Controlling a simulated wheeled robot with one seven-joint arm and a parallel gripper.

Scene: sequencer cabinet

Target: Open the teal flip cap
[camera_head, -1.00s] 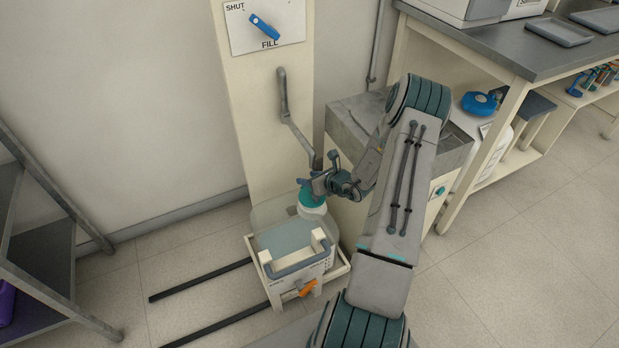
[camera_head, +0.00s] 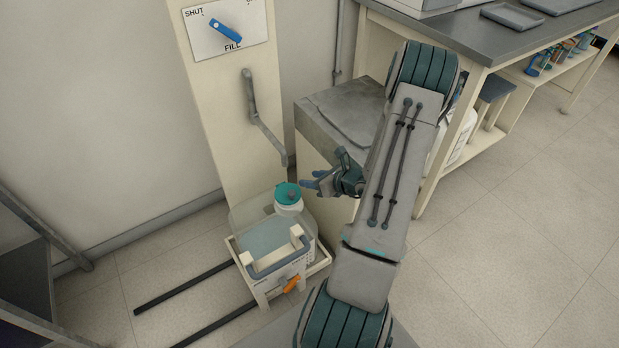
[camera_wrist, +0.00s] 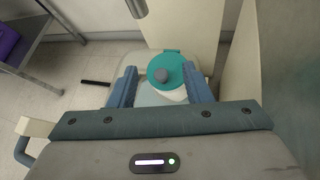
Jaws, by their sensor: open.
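The teal flip cap (camera_head: 287,193) sits on the white neck (camera_head: 289,208) of a translucent carboy (camera_head: 265,238), which stands in a low cream cradle. The cap looks closed, lying flat over the neck. My gripper (camera_head: 313,186) is to the right of the cap and apart from it, with nothing held. Whether the fingertips are level with the cap is hard to tell.
A grey pipe (camera_head: 262,120) hangs from the cream post just behind the carboy. A panel (camera_head: 226,28) with a blue lever is above. A grey-topped cabinet (camera_head: 330,110) stands close behind my gripper. An orange tap (camera_head: 291,284) is at the carboy's front. Dark floor rails run left.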

